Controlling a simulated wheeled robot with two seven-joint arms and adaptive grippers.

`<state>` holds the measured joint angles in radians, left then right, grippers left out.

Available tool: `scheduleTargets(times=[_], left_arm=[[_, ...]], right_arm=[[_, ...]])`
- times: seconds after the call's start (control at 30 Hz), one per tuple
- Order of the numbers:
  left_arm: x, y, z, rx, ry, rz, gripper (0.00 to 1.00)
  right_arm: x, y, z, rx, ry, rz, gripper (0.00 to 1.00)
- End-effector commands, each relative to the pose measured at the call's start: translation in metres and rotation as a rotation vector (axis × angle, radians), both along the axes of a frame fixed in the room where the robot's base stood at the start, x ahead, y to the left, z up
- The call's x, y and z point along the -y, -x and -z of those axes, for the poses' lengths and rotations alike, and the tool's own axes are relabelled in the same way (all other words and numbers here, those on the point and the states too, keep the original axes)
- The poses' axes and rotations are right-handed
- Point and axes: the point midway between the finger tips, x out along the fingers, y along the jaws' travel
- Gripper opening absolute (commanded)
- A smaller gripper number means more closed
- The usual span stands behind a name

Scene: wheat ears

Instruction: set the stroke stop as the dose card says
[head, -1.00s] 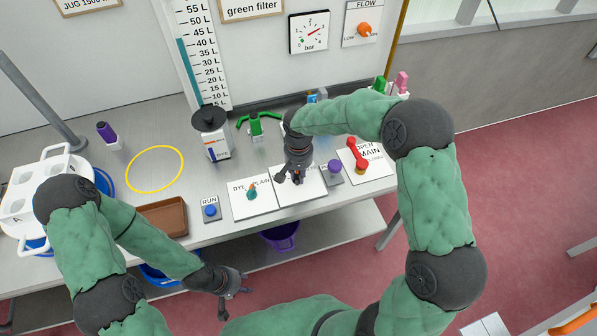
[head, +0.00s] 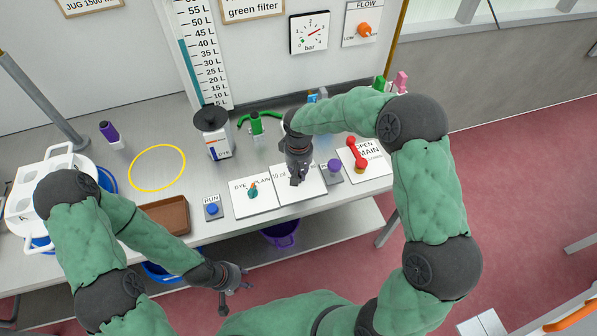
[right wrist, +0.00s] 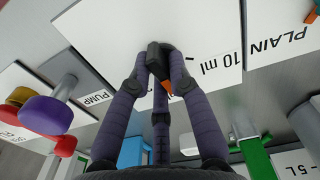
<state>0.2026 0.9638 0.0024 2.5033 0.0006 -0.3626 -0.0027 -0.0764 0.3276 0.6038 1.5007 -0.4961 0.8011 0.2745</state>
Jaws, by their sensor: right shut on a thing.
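The stroke stop is a small dark knob with an orange mark (right wrist: 158,72) on a white plate (right wrist: 115,25). The plate carries a "10 ml" label beside the knob in the right wrist view. My right gripper (head: 297,180) is over that plate in the head view, with its fingers shut on the knob; they hide much of it. In the right wrist view the fingers (right wrist: 163,80) meet around it. My left gripper (head: 232,284) is open and empty in front of the bench. A sign starting "JUG 1500" (head: 88,6) is cut off at the top left; I see no readable dose card.
The DYE/PLAIN selector (head: 252,190) and blue RUN button (head: 212,209) are left of the plate. The purple pump knob (head: 334,165) and red MAIN lever (head: 356,153) are right. A brown tray (head: 165,216), yellow ring (head: 157,167) and dye container (head: 213,133) occupy the bench's left half.

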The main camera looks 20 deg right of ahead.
Motion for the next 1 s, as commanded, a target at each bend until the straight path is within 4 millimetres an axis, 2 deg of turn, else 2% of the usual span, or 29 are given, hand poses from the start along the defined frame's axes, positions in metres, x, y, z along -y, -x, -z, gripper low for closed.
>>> scheduleTargets(times=[0.23, 0.27, 0.33, 0.37, 0.77, 0.87, 1.0], left_arm=[[0.000, 0.000, 0.000, 0.000, 0.000, 0.000, 0.40], [0.000, 0.000, 0.000, 0.000, 0.000, 0.000, 0.40], [0.000, 0.000, 0.000, 0.000, 0.000, 0.000, 0.40], [0.000, 0.000, 0.000, 0.000, 0.000, 0.000, 0.40], [0.000, 0.000, 0.000, 0.000, 0.000, 0.000, 0.40], [0.000, 0.000, 0.000, 0.000, 0.000, 0.000, 0.40], [0.000, 0.000, 0.000, 0.000, 0.000, 0.000, 0.40]], right_arm=[[0.000, 0.001, 0.000, -0.003, 0.000, 0.001, 0.00], [0.000, 0.001, 0.000, -0.003, 0.000, 0.001, 0.23], [0.000, 0.001, 0.000, -0.003, 0.000, 0.001, 0.42], [0.000, 0.001, 0.000, -0.003, 0.000, 0.001, 0.45], [0.000, 0.000, -0.005, 0.001, 0.000, 0.002, 0.45], [0.000, -0.001, -0.016, 0.001, 0.001, 0.003, 0.45], [0.000, -0.001, -0.042, 0.005, -0.001, 0.003, 0.45]])
